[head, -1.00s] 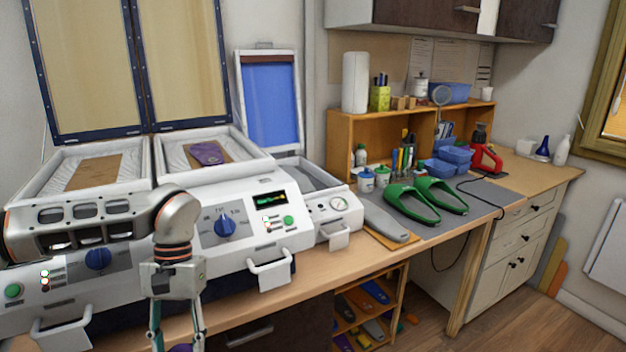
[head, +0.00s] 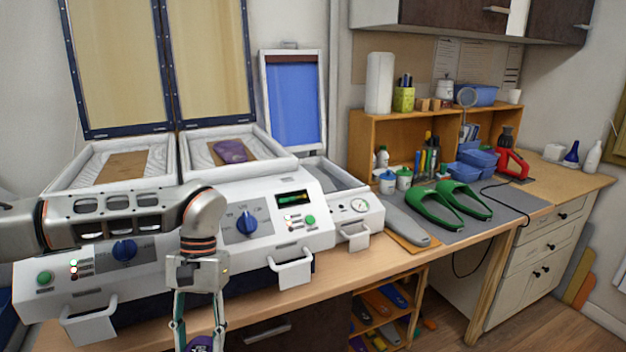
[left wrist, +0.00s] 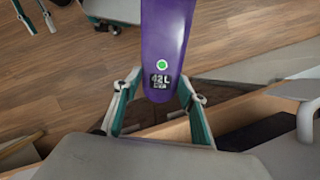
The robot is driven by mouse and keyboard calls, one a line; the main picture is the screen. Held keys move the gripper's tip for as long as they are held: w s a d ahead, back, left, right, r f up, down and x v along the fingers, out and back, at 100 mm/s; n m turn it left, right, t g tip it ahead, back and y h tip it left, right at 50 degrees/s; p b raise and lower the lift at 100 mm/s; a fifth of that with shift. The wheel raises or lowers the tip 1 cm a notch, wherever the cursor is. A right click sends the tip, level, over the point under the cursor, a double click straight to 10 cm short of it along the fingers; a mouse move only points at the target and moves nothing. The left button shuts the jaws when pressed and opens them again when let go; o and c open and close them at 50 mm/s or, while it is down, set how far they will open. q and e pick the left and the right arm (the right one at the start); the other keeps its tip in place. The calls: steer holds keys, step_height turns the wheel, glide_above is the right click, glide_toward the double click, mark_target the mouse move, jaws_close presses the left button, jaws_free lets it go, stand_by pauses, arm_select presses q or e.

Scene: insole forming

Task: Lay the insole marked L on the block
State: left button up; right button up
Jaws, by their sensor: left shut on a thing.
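My left gripper (head: 200,328) is low in front of the white press, near the bench's front edge. It is shut on a purple insole (head: 203,343), of which the head view shows only a bit. The left wrist view shows this insole (left wrist: 165,40) between the fingers (left wrist: 161,82), with a green dot and a label reading 42 L. Its far end is cut off. A brown block (head: 121,166) lies bare in the press's left tray. Another purple insole (head: 231,151) lies on a brown block (head: 262,151) in the right tray. My right gripper may be the teal-and-grey parts (left wrist: 34,14) at the wrist view's top left.
The press (head: 180,235) has front handles (head: 293,270) that jut out near my left gripper. Its two lids (head: 115,65) stand open. Green sandals (head: 435,205) lie on a grey mat to the right. Shelves with insoles (head: 380,310) are below the bench.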

stand_by(0.4)
arm_select(q)
steer(key=s+f, duration=0.3)
steer(key=f, duration=0.1)
steer(key=shift+s, duration=0.35)
